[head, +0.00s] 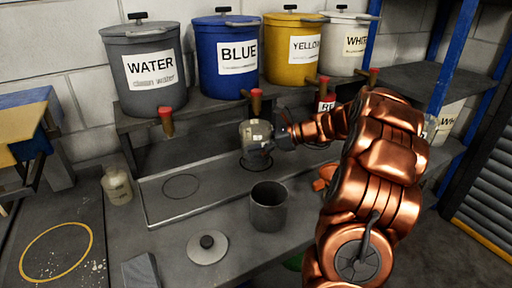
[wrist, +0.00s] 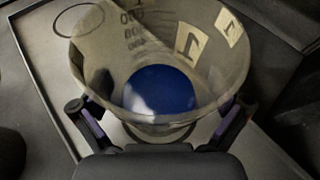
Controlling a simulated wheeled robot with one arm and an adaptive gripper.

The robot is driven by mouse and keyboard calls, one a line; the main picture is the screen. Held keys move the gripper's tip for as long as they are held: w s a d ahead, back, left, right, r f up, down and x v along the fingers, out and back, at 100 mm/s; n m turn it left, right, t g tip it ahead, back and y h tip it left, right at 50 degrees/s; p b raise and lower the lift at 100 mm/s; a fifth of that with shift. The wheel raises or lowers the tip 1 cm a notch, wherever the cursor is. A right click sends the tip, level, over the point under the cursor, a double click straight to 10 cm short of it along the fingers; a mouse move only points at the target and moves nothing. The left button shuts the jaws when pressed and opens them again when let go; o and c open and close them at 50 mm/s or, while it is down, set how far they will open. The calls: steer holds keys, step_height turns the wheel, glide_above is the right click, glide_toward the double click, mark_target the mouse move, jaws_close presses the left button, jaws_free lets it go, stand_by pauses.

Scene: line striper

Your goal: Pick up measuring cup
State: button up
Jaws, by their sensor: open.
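A clear measuring cup (head: 257,140) stands in the shallow tray under the blue bucket's tap in the head view. In the wrist view the measuring cup (wrist: 160,60) fills the upper middle, with printed marks, pale labels and blue at its bottom. My gripper (head: 285,139) is at the cup's right side in the head view. In the wrist view my gripper (wrist: 165,120) is open, with one finger at each side of the cup. I cannot tell whether the fingers touch it.
The tray (head: 160,216) lies on a grey bench. A dark pot (head: 269,208) and a round lid (head: 207,248) stand in front of it. Labelled buckets, including the blue bucket (head: 225,75), line the shelf above.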

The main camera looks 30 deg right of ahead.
steer(key=c, duration=1.3)
